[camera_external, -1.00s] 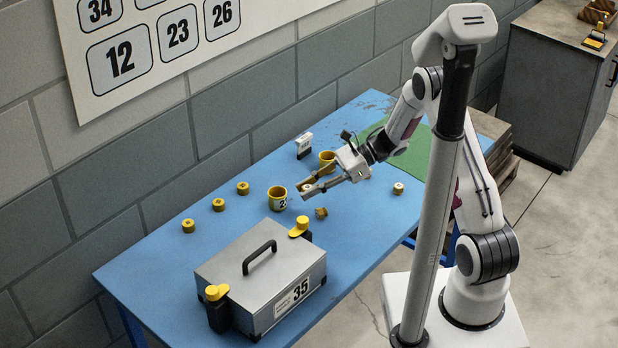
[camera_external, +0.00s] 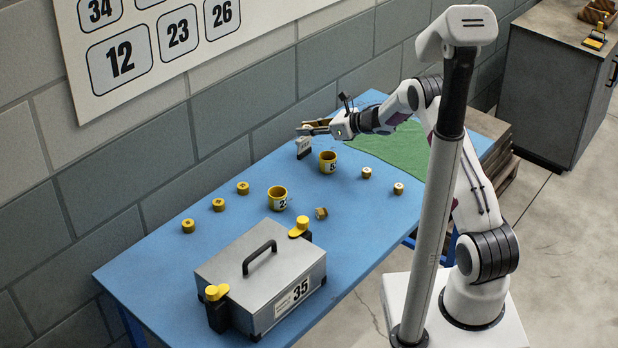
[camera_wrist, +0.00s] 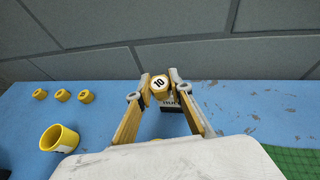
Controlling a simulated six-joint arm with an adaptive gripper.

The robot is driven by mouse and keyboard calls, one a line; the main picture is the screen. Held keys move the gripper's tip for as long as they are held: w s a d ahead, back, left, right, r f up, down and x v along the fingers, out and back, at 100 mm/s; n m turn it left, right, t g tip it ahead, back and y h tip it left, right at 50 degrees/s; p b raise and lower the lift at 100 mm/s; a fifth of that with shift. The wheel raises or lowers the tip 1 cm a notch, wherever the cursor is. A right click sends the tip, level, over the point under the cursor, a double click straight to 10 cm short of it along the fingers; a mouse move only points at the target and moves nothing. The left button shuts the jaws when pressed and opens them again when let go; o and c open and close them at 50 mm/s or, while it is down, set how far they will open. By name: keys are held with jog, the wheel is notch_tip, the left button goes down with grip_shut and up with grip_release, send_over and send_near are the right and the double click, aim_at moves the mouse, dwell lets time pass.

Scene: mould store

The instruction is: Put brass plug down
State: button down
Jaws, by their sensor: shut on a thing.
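My gripper (camera_external: 308,127) is raised above the blue table's wall side, over a small grey block. In the wrist view its fingertips (camera_wrist: 160,86) are shut on a brass plug (camera_wrist: 159,84), whose pale face reads 10. The plug is clear of the table, its number facing the camera. Other brass plugs stand in a row at left (camera_external: 218,204). More plugs sit at the right (camera_external: 367,173) (camera_external: 398,188), and one lies tilted (camera_external: 321,213) near the case.
The grey block (camera_external: 304,149) has a partly hidden label. Yellow cups (camera_external: 277,198) (camera_external: 328,162) stand mid-table. A grey case (camera_external: 250,275) marked 35 fills the front. A green mat (camera_external: 392,150) lies right. The wall runs close behind; blue table (camera_external: 150,240) is bare at left.

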jog(key=w+d+m+t+h, duration=0.3)
jog(key=w+d+m, duration=0.1)
jog(key=w, duration=0.4)
jog(key=shift+w+d+r+t, duration=0.2)
jog(key=shift+d+r+t, duration=0.2)
jog(key=shift+d, duration=0.5)
jog(key=shift+f, duration=0.1)
send_over(323, 143)
jog(key=shift+f, duration=3.1)
jog(key=shift+f, duration=1.85)
jog(key=shift+f, duration=0.1)
jog(key=c, duration=1.8)
grip_release()
jog(key=shift+s, duration=0.1)
